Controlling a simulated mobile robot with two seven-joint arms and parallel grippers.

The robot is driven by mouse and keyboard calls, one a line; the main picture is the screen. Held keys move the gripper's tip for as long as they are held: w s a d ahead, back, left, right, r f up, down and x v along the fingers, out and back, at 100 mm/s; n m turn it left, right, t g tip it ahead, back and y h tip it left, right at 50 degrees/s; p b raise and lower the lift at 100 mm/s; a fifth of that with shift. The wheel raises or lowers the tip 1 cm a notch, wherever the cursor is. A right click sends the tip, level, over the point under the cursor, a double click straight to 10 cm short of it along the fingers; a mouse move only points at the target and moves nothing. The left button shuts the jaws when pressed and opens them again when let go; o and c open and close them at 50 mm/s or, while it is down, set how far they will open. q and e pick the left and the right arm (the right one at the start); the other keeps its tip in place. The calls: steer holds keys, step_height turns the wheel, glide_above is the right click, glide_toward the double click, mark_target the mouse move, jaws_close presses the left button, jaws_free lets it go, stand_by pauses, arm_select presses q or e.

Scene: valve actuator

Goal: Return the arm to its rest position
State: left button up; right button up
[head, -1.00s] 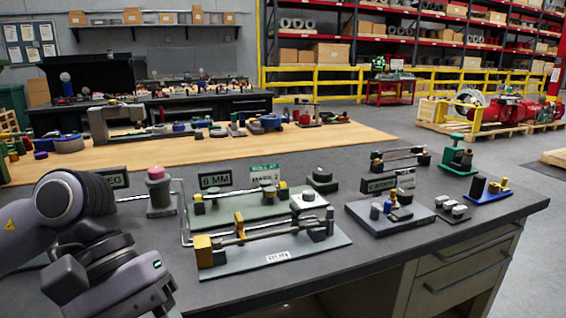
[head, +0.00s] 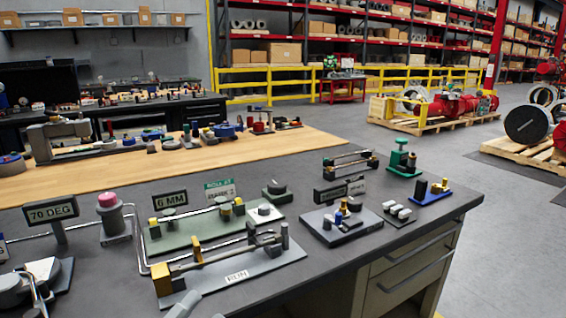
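Neither of my grippers shows clearly in the head view, and no arm link can be made out. On the dark bench (head: 330,262), a grey plate (head: 282,262) with a label that reads RUN carries a bar with a yellow block (head: 162,279) at its left end. Behind it is a green plate (head: 186,232) with yellow-tipped posts. A pink-topped grey cylinder (head: 108,203) stands upright to the left, beside a 70 DEG sign (head: 51,211). A short grey piece (head: 184,305) is cut by the bottom edge; I cannot tell what it is.
A 6 MM sign (head: 170,200) stands behind the green plate. Small fixtures, including a green-topped one (head: 402,160) and a blue-based one (head: 432,194), fill the bench's right part. Another device (head: 42,270) is at the lower left. Open floor (head: 510,250) lies right of the bench.

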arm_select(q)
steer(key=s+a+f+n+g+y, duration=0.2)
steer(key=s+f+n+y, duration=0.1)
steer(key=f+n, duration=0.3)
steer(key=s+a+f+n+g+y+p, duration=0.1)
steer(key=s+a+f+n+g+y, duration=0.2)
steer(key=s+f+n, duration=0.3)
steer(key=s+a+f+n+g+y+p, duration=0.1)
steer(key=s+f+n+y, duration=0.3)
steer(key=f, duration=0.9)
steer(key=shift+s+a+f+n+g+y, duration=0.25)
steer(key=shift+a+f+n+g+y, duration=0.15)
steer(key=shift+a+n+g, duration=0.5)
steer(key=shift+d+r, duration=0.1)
